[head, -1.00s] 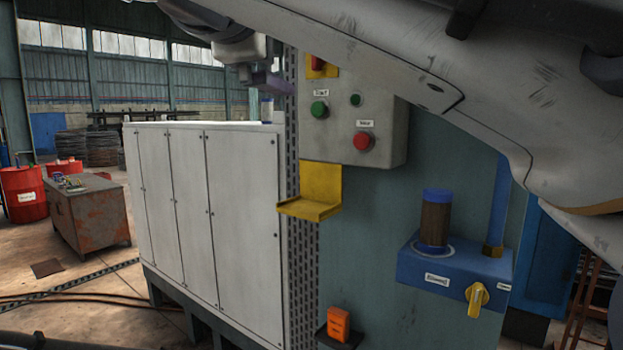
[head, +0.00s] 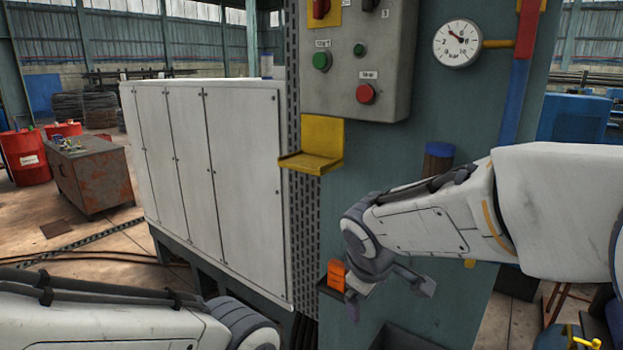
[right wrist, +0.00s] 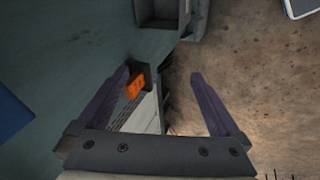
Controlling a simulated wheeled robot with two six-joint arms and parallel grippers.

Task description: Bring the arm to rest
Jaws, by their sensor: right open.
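My right arm, white with dark grey joints, comes in from the right in the head view. Its right gripper (head: 390,297) hangs low in front of the teal machine face, pointing down, near the orange block (head: 337,275) on a small dark shelf. In the right wrist view the two purple fingers of the gripper (right wrist: 160,73) stand wide apart with nothing held between them. The orange block (right wrist: 135,86) shows beyond, beside the left finger. My left arm's link shows at the bottom left of the head view; its gripper is out of frame.
A grey control box (head: 357,60) with buttons, a yellow bracket (head: 313,150) and a pressure gauge (head: 457,43) are on the machine. A blue-capped cylinder (head: 438,158) is partly behind my right arm. White cabinets (head: 205,180) stand left.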

